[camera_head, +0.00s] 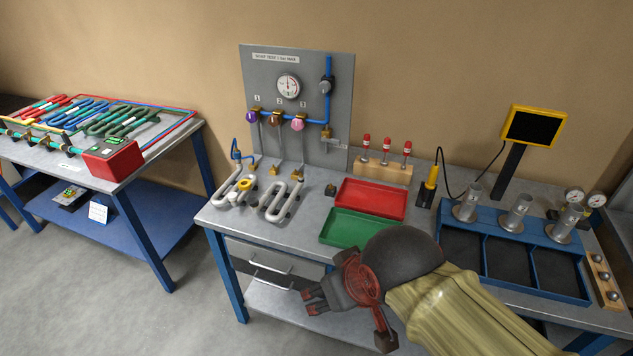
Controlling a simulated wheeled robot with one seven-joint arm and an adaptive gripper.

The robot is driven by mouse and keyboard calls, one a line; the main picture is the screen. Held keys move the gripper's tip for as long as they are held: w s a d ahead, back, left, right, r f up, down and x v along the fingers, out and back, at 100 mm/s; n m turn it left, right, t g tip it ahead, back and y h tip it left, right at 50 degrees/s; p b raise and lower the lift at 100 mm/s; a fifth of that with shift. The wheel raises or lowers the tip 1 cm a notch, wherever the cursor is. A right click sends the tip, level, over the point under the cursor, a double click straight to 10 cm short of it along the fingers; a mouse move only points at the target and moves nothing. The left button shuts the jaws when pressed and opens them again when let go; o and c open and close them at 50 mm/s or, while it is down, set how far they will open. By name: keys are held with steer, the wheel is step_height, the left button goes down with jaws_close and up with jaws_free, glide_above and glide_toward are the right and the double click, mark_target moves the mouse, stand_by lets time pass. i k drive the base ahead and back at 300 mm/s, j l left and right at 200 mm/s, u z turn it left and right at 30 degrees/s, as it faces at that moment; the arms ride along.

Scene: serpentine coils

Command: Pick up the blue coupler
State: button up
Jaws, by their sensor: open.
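A small blue fitting (237,152) stands at the left end of the test bench, above the start of a white serpentine coil (233,190). It looks like the blue coupler, but it is too small to be sure. A blue hose loops beside it. My gripper (347,321) is open and appears empty, in front of the bench's front edge. It is well to the right of and nearer than the blue fitting. My wrist hides part of the bench behind it.
A red tray (371,198) and a green tray (352,229) lie mid-bench. A grey gauge panel (300,70) rises behind the coils. A blue divided tray (513,287) with metal cylinders stands right. Another table (160,150) stands left, with floor between.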

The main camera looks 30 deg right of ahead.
mark_target(236, 153)
steer(key=i+j+z, duration=0.4)
steer(key=i+j, duration=0.4)
steer(key=i, duration=0.15)
steer(key=i+j+z, duration=0.35)
steer(key=i+j, duration=0.5)
steer(key=j, duration=0.2)
